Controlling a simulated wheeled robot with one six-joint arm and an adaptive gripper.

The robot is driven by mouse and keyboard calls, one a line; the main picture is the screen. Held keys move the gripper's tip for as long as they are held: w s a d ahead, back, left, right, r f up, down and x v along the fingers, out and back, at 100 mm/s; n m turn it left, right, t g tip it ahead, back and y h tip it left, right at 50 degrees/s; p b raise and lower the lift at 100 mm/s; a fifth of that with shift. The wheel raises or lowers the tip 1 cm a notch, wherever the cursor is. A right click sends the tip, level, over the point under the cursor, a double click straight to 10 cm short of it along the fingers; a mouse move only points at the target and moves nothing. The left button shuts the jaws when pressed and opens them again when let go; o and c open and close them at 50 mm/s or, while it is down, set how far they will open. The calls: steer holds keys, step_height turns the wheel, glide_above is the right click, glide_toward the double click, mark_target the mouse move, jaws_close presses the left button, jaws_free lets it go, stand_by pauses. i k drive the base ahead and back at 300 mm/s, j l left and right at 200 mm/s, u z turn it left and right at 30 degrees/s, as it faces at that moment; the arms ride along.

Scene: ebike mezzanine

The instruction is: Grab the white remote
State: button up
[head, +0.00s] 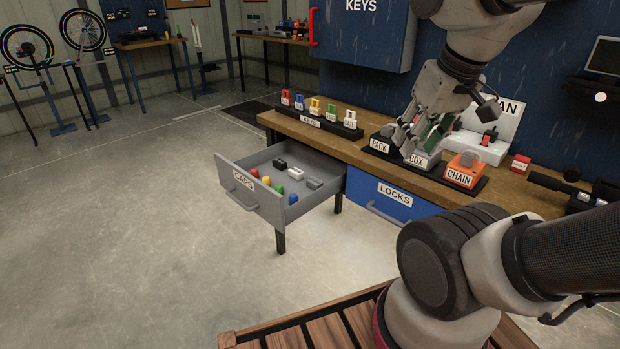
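A small white block (296,173) lies in the open grey drawer (255,196) labelled CAPS. It may be the white remote, but it is too small to be sure. A black block (280,163) and a grey block (314,184) lie on either side of it. My gripper (408,145) is over the workbench, by the PACK and BOX labels, to the right of and higher than the drawer. A green item (437,132) shows just behind its fingers. I cannot tell whether the fingers are open or touch anything.
Coloured caps (267,181) lie in the drawer's front part. The blue LOCKS drawer (385,195) is shut.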

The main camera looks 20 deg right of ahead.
mark_target(297, 173)
steer(key=i+j+z, duration=0.1)
steer(key=z, duration=1.4)
steer(key=j+z, duration=0.15)
steer(key=j, duration=4.15)
